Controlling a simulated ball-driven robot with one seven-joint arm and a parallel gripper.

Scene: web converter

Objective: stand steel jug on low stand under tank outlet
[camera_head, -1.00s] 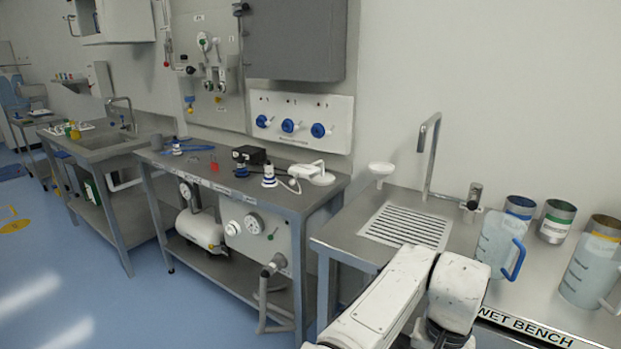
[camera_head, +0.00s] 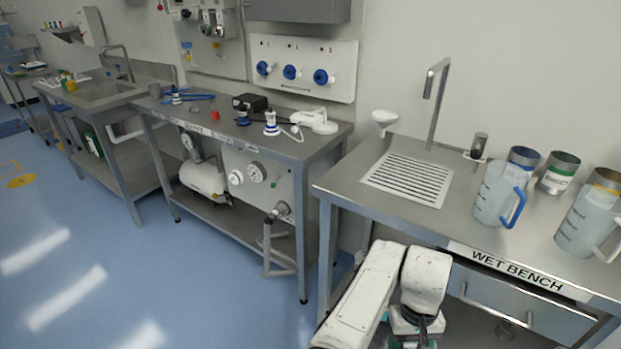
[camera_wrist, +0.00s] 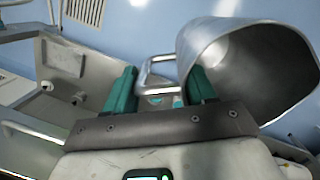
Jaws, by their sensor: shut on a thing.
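The steel jug (camera_wrist: 250,62) is a shiny grey open vessel, tilted in the wrist view, with its mouth facing the camera. My gripper (camera_wrist: 160,92) has its two green fingers around the jug's handle (camera_wrist: 152,72) and is shut on it. In the head view my arm hangs in front of the wet bench, and the jug cannot be made out there. I cannot tell which part is the tank outlet.
The wet bench (camera_head: 345,190) carries a drain grille (camera_head: 408,180), a tap (camera_head: 434,95), clear plastic jugs (camera_head: 497,195) and cans (camera_head: 558,172). The middle bench (camera_head: 165,125) stands to its left. Blue floor at the left is open.

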